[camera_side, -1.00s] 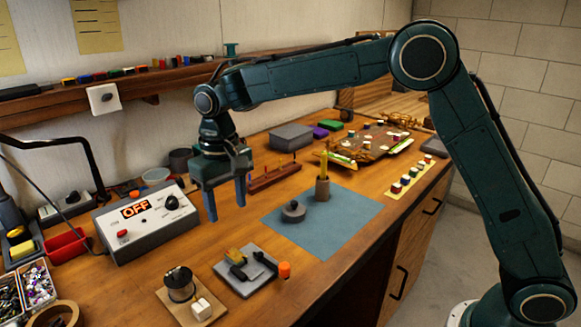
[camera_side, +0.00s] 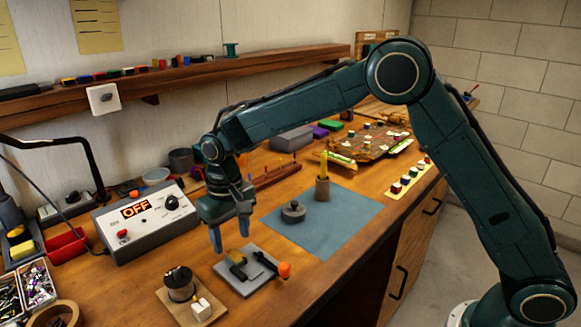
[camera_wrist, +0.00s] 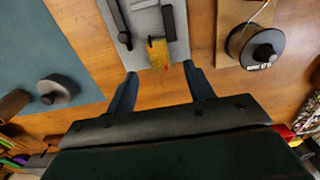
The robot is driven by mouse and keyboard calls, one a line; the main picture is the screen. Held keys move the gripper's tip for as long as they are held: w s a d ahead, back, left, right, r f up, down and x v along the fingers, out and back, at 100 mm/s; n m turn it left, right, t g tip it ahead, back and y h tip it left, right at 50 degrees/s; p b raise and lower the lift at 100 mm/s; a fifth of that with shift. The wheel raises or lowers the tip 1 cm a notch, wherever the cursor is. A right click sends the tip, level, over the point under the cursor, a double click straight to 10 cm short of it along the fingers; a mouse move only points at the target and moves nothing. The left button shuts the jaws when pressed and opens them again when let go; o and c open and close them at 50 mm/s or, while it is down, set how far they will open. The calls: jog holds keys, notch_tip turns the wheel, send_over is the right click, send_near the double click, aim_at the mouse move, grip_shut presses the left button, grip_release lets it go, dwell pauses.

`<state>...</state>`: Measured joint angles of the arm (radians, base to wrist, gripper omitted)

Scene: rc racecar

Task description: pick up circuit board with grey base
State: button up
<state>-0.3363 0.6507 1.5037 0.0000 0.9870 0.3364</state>
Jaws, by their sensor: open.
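The circuit board with a grey base (camera_side: 240,279) lies on the bench, with black parts and a yellow-orange part on it and an orange knob beside its right edge. In the wrist view the grey base (camera_wrist: 148,22) is at the top middle, its yellow part (camera_wrist: 158,53) nearest my fingers. My gripper (camera_side: 230,240) is open and empty, fingers pointing down just behind the board. In the wrist view my gripper (camera_wrist: 160,88) shows its two fingers apart with bare wood between them.
A spool on a wooden base (camera_side: 181,285) stands left of the board, close by. A power supply box (camera_side: 147,222) reading OFF is behind left. A blue mat (camera_side: 330,235) with a grey round knobbed piece (camera_side: 293,212) lies to the right.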

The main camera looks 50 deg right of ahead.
aim_at(234, 254)
jog(key=shift+f, duration=2)
jog(key=c, duration=1)
